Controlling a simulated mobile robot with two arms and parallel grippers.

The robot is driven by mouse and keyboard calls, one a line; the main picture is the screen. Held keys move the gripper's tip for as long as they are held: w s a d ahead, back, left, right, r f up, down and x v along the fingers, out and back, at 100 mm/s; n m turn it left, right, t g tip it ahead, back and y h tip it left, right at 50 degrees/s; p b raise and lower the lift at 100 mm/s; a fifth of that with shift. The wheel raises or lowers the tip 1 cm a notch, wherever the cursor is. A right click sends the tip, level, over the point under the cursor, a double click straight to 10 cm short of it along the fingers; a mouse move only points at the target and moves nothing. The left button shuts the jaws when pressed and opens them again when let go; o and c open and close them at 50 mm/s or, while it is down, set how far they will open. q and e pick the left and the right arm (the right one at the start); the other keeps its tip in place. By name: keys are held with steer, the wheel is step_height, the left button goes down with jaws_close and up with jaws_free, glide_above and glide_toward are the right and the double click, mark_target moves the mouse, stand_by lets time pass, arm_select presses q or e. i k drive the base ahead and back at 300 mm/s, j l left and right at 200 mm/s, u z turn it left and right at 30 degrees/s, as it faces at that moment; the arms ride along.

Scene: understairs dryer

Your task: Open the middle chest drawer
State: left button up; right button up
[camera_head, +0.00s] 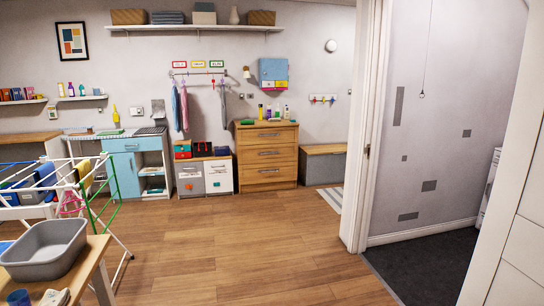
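The wooden chest of drawers (266,181) stands against the far wall, right of the middle of the room. Its middle drawer (267,154) looks shut, with a dark handle across its front. The top and bottom drawers also look shut. Several bottles stand on the chest's top. Neither of my grippers is in the head view, so their state and place cannot be seen.
Wooden floor (220,245) lies clear toward the chest. A drying rack (93,205) and a grey basin (45,250) on a table stand at left. Storage boxes (205,177) adjoin the chest's left, a bench (323,165) its right. A door frame (362,130) stands at right.

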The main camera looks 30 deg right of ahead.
mark_target(266, 150)
steer(key=i+l+z, duration=0.25)
steer(key=i, duration=0.15)
steer(key=i+z, duration=0.2)
steer(key=i, duration=0.15)
steer(key=i+l+z, duration=0.1)
steer(key=i+z, duration=0.25)
steer(key=i, duration=4.45)
